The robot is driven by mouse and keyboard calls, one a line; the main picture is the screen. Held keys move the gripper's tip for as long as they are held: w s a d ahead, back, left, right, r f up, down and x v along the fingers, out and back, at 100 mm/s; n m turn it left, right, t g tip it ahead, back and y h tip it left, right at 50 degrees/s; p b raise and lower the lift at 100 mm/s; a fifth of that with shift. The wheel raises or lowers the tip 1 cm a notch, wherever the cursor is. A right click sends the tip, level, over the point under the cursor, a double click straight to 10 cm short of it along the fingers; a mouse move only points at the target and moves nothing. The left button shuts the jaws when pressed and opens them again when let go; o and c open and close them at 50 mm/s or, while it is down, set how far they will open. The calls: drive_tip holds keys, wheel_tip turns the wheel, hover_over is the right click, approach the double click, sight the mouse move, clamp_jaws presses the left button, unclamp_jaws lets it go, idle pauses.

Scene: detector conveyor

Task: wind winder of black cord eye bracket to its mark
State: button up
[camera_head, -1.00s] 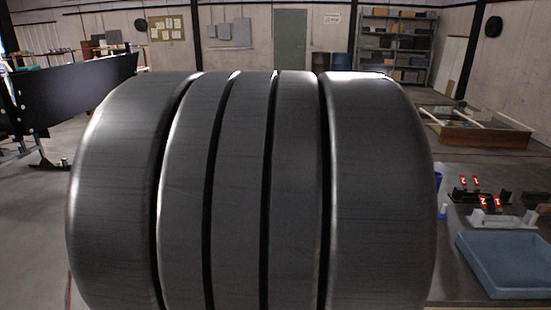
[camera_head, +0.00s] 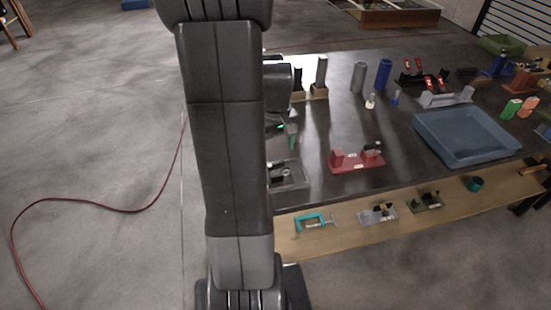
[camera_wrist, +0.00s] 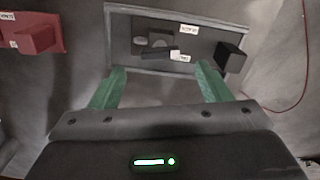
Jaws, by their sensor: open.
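A fixture with black parts on a grey plate (camera_head: 299,182) sits at the near left of the dark table, partly hidden behind my arm. The wrist view shows its plate (camera_wrist: 120,25) more fully, with a dark round part (camera_wrist: 160,37), a dark bar (camera_wrist: 160,53) in front of it, a black block (camera_wrist: 229,57) at the right and two small white labels too blurred to read. It may be the cord eye bracket; I cannot make out a mark. My gripper (camera_wrist: 160,88) is open and empty, its green fingers apart, pointing toward the plate's near edge. One finger shows beside my arm in the head view.
A red fixture (camera_head: 357,160) stands right of the grey plate. A blue tray (camera_head: 427,128) lies farther right. A teal clamp (camera_head: 314,222) and small fixtures (camera_head: 378,213) line the wooden front ledge. Cylinders (camera_head: 359,77) stand behind.

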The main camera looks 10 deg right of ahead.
sight(276, 163)
drive_tip(key=shift+f, duration=2.7)
drive_tip(key=shift+c, duration=0.4)
drive_tip(key=c, duration=0.9)
drive_tip(key=shift+m+b, duration=0.35)
drive_tip(key=shift+m, duration=0.95)
drive_tip(key=o, duration=1)
wheel_tip(276, 163, up, 14)
drive_tip(key=shift+f, duration=0.1)
